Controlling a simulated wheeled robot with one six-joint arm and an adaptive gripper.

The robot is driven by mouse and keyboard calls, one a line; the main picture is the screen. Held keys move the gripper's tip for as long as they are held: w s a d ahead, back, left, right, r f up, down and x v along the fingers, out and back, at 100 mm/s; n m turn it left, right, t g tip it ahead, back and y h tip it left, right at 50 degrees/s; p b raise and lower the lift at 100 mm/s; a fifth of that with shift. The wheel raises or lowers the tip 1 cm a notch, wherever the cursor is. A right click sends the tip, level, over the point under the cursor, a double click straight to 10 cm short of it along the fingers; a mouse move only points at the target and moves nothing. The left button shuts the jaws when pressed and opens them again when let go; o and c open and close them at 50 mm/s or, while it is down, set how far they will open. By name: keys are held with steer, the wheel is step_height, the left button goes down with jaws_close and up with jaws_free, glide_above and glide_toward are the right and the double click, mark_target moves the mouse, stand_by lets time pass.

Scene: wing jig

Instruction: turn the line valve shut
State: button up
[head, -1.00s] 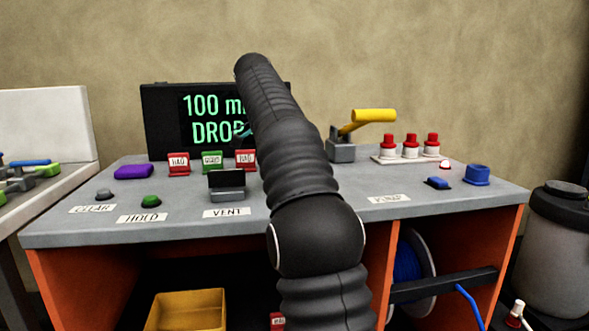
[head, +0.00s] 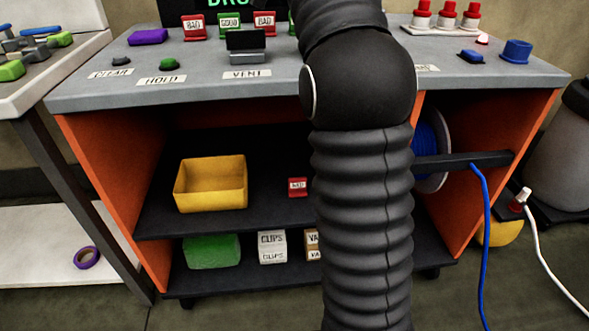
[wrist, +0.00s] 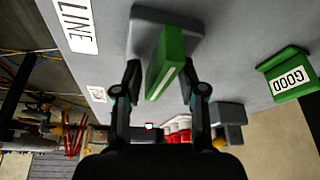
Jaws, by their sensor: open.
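In the wrist view, the green valve handle (wrist: 166,62) stands on a grey base (wrist: 190,22) close to a label reading LINE (wrist: 75,22). My gripper (wrist: 160,82) is open, with one finger on each side of the green handle. A narrow gap seems to show at each side, though contact is hard to judge. The handle's long side runs nearly along the fingers in this picture. In the head view my own arm covers the part of the bench where this valve would show, and my gripper is out of frame.
A green GOOD sign (wrist: 288,75) stands right of the handle in the wrist view. In the head view, a black-topped block (head: 247,45) sits behind the VENT label (head: 247,73). Red-capped bottles (head: 447,14) and a blue cup (head: 516,51) are at the right.

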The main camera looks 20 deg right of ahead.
steer(key=n+t, duration=0.1)
steer(key=n, duration=0.3)
steer(key=shift+t, duration=0.3)
steer(key=n+t+y, duration=0.1)
steer(key=n, duration=0.2)
steer(key=shift+f+n+b, duration=0.1)
steer(key=shift+n+b, duration=0.2)
steer(key=shift+n, duration=0.1)
steer(key=shift+f+n+t+y+b, duration=0.1)
steer(key=shift+n+t+y+b, duration=0.35)
steer(key=shift+n, duration=0.75)
steer(key=n+y+b, duration=0.1)
steer(key=n+b, duration=0.3)
steer(key=shift+d+t, duration=0.1)
steer(key=shift+t, duration=0.25)
steer(key=p+v, duration=0.6)
steer(key=v, duration=0.8)
steer(key=s+a+f+n+b, duration=0.1)
steer(key=s+a+f, duration=0.3)
steer(key=f, duration=0.6)
steer(key=s+a+f+n+y+b, duration=0.1)
steer(key=s+a+f, duration=0.4)
steer(key=s+f, duration=0.3)
steer(key=s+a+f+n+t+b, duration=0.1)
steer(key=s+a+f, duration=0.3)
steer(key=f, duration=0.9)
steer(key=shift+s+a+f+b, duration=0.35)
steer(key=shift+s+b, duration=0.25)
steer(key=shift+s, duration=0.45)
